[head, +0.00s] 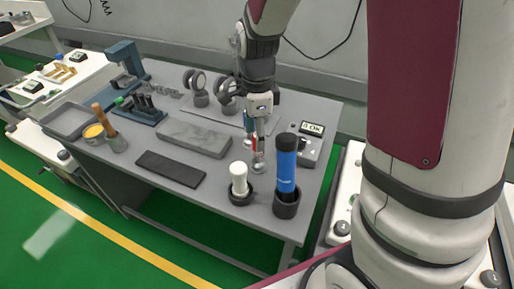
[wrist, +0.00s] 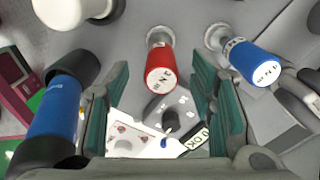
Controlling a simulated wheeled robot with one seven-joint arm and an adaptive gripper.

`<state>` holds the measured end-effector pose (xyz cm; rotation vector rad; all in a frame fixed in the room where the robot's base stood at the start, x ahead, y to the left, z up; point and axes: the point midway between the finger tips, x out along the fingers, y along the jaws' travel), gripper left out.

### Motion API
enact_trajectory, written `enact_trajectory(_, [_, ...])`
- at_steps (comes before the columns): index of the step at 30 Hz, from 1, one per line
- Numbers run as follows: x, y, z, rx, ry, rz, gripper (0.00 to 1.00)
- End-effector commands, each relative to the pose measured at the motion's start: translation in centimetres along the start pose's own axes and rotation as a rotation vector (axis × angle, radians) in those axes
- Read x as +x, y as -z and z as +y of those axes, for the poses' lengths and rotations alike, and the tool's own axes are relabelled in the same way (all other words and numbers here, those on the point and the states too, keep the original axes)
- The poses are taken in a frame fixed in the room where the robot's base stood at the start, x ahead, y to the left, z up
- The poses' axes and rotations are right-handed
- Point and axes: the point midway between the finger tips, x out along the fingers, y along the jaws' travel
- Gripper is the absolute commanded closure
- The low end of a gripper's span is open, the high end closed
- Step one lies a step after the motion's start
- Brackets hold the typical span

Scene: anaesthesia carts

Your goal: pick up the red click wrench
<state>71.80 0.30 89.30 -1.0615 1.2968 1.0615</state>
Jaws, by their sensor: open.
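The red click wrench (wrist: 160,72) shows its round, marked end cap in the wrist view, with a silver part beyond it. It lies between the tips of my open gripper (wrist: 160,66), with gaps to both teal fingers. A similar blue wrench (wrist: 254,63) is just right of the right finger in the wrist view, outside the jaws.
A large blue tool in a black cup (head: 286,172) and a white tool in a black cup (head: 239,178) stand near the front edge. A display box (head: 311,128) is at the right. A grey block (head: 194,138) and dark mat (head: 171,169) lie left.

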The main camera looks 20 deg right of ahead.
Motion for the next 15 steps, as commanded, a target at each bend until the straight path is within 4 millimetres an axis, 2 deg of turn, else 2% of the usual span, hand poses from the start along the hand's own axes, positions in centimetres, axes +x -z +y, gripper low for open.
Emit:
enact_trajectory(7, [1.8, 0.1, 0.0, 0.000, -0.002, 0.000, 0.50])
enact_trajectory(15, [5.5, 0.2, -0.2, -0.001, -0.002, 0.001, 0.50])
